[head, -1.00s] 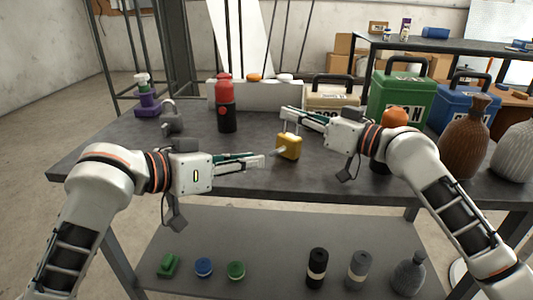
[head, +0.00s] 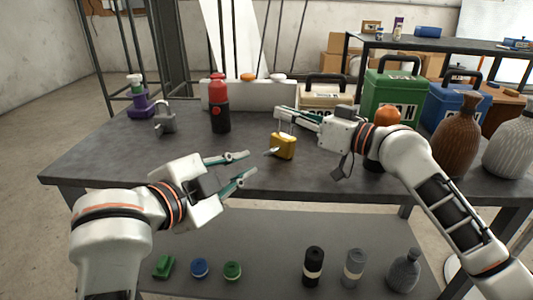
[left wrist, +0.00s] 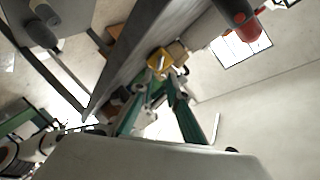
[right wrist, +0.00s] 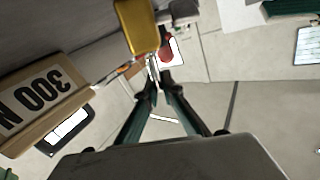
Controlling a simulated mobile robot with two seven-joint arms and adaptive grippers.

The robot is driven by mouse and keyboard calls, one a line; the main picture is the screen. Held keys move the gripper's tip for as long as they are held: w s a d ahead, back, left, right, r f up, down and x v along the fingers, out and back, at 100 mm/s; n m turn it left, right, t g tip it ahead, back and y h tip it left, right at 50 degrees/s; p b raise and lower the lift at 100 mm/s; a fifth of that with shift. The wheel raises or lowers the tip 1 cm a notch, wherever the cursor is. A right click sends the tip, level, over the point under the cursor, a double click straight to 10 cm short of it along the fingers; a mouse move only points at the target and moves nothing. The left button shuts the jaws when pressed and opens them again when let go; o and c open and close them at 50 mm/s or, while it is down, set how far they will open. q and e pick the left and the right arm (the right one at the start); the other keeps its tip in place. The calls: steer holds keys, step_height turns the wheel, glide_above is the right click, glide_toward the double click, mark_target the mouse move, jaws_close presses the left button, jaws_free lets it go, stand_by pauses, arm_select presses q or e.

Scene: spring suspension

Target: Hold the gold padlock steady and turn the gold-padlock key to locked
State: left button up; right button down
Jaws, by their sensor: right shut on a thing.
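The gold padlock (head: 283,147) stands on the dark tabletop near its front middle, its shackle up. It also shows in the left wrist view (left wrist: 159,61) and the right wrist view (right wrist: 138,24). My right gripper (head: 279,116) is shut on the padlock's shackle from above right. The key (head: 271,152) sticks out of the padlock's left side, with its pale end toward my left gripper. My left gripper (head: 247,164) is open and empty, left of the key and apart from it, near the table's front edge.
A grey padlock (head: 164,117) and a red-and-black bottle (head: 219,107) stand left of the gold padlock. A beige box marked 300 N (right wrist: 45,100), a green box (head: 391,98) and brown vase (head: 459,115) stand to the right. The lower shelf (head: 290,235) holds several small items.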

mark_target(267, 153)
arm_select(q)
steer(key=x, duration=1)
jaws_close()
